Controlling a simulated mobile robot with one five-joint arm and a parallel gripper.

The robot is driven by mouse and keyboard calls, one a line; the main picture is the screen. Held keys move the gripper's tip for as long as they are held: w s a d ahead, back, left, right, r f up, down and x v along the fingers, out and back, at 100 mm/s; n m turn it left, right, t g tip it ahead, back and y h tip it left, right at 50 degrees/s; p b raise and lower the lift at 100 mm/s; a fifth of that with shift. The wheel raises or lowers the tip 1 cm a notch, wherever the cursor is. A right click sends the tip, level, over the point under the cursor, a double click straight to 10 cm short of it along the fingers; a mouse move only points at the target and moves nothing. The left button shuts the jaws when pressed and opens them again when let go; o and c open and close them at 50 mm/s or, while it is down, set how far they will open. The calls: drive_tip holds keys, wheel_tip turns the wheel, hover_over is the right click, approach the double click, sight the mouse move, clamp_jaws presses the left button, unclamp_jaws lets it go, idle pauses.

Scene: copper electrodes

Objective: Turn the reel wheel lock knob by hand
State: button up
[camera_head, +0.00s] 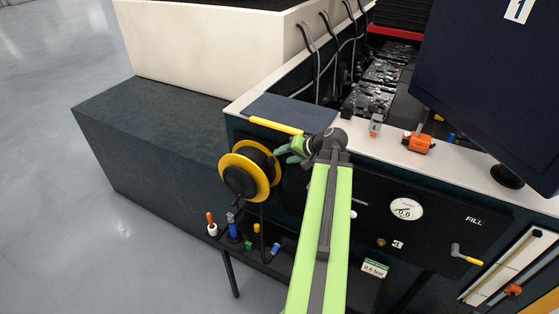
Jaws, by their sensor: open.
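The reel wheel (267,167) has a yellow rim and a dark centre, and it is mounted on the dark front of the machine at the left. I cannot clearly make out its lock knob; a small dark part (233,216) shows below the wheel, but I cannot tell what it is. My gripper (284,154) is at the end of my green arm, just right of the wheel's upper right rim. Its green fingers point left toward the wheel and look open and empty. I cannot tell whether they touch the rim.
A low shelf (285,264) below holds several small coloured items. A gauge (406,209) and a yellow-handled lever (467,255) are on the panel right of my arm. A dark screen (500,75) overhangs at the right. Open floor (50,200) lies to the left.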

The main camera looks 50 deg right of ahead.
sight(272, 160)
drive_tip(key=b+x, duration=0.3)
drive_tip(key=x, duration=0.2)
drive_tip(key=shift+w+f, duration=0.1)
drive_tip(key=shift+f, duration=0.25)
drive_tip(key=shift+w+f+b, duration=0.15)
drive_tip(key=shift+w+b, duration=0.2)
drive_tip(key=shift+w+f, duration=0.1)
drive_tip(key=shift+w, duration=0.05)
drive_tip(key=c, duration=1)
